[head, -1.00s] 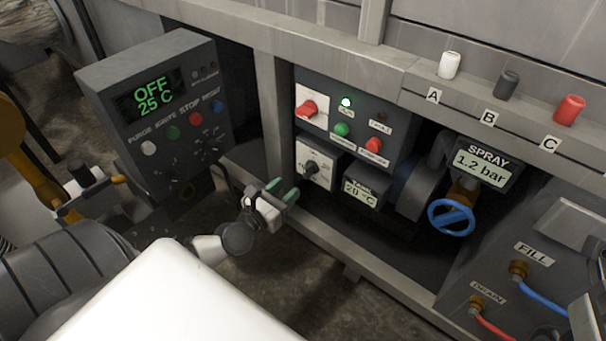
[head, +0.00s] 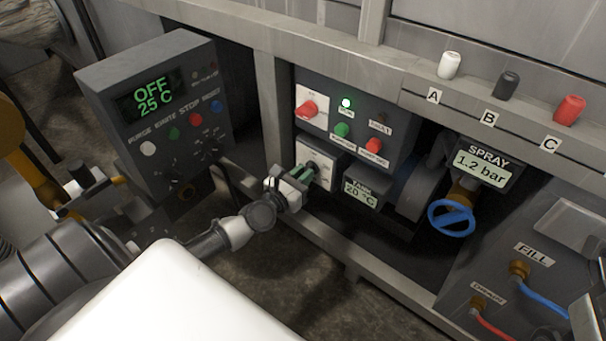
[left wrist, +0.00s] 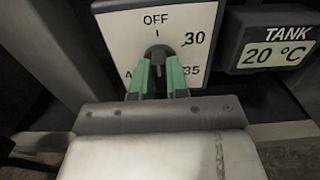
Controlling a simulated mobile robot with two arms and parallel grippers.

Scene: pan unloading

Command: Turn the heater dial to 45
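The heater dial is a dark knob on a white square plate (head: 326,158), low on the grey control panel in the head view. In the left wrist view its plate (left wrist: 200,17) reads OFF at the top, with 30 and 35 down the right side. The knob (left wrist: 158,52) seems to point up at OFF. My left gripper (head: 309,172) is at the dial, its green fingertips (left wrist: 158,70) on either side of the knob and close together, seemingly shut on it. The fingers hide the lower part of the dial.
A tank display (head: 361,194) reading 20 °C sits right of the dial. A red switch (head: 307,109) and green (head: 342,130) and red (head: 374,146) buttons are above. A frame post (head: 273,110) stands left of the panel. A blue valve wheel (head: 452,218) is farther right.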

